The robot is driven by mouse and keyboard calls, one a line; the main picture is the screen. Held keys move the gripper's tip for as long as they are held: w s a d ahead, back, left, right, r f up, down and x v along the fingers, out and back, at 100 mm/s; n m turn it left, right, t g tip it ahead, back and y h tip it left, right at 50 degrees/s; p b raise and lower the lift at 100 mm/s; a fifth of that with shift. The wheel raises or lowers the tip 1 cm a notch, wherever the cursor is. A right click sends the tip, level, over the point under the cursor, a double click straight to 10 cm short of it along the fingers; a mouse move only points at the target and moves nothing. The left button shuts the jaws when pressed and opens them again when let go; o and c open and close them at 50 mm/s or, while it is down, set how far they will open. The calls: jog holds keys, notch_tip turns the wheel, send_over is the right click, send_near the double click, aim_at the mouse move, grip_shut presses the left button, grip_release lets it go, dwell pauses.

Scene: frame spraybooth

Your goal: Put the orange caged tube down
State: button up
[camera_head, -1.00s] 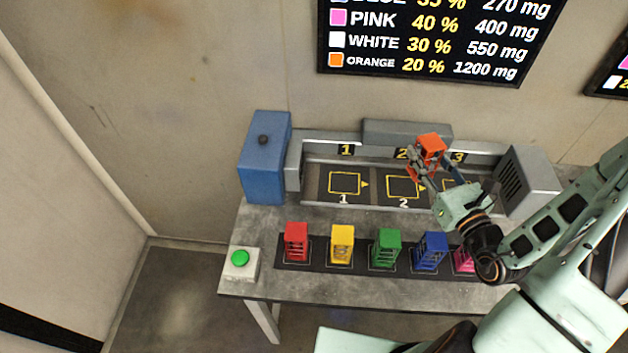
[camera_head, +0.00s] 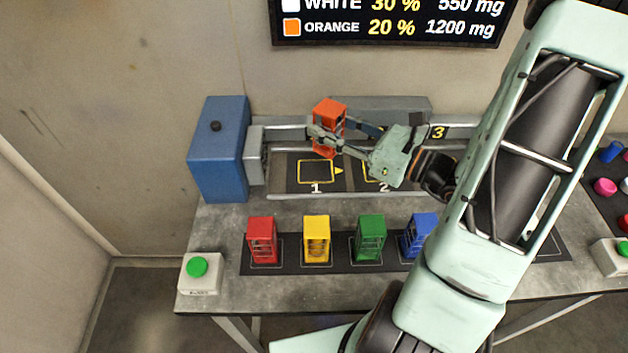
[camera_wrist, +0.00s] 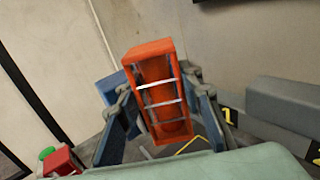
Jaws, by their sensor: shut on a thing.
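The orange caged tube (camera_head: 329,112) is an orange frame with thin light bars across its open side. My gripper (camera_head: 328,138) is shut on it, coming from the right, and holds it roughly upright in front of the back rail. In the head view it overlaps the area just behind the yellow square marked 1 (camera_head: 316,172); its height above it is hard to tell. In the wrist view the orange caged tube (camera_wrist: 158,92) stands between the two fingers (camera_wrist: 165,110), tilted in the picture. The square marked 2 (camera_head: 377,171) is partly hidden by my gripper.
A blue box (camera_head: 218,150) stands left of the squares. Red (camera_head: 262,240), yellow (camera_head: 317,239), green (camera_head: 370,238) and blue (camera_head: 419,236) caged tubes stand in a front row. A green button (camera_head: 197,267) is at front left.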

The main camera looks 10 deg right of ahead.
jog(key=s+n+g+y+b, duration=0.3)
jog(key=s+b, duration=0.1)
jog(key=s, duration=0.4)
jog(key=w+f, duration=0.1)
jog(key=w, duration=0.1)
jog(key=w+f, duration=0.2)
jog(key=w, duration=0.1)
jog(key=w+f, duration=0.1)
jog(key=w, duration=0.2)
jog(key=shift+a+f+b, duration=0.15)
jog(key=shift+a+b, duration=0.15)
jog(key=shift+a, duration=0.05)
jog(key=shift+w+a+f+b, duration=0.1)
jog(key=shift+w+f+b, duration=0.1)
jog(key=shift+w+f, duration=1.1)
jog(key=shift+w+a+f+b, duration=0.15)
jog(key=shift+w+f, duration=0.5)
jog(key=shift+f, duration=1.1)
jog(key=shift+w+a+f+b, duration=0.1)
jog(key=shift+w+f+b, duration=0.1)
jog(key=shift+w+f, duration=1.1)
jog(key=shift+s+f, duration=0.3)
jog(key=shift+f, duration=0.05)
jog(key=shift+f, duration=0.15)
jog(key=o, duration=1.3)
jog(key=shift+o, duration=0.2)
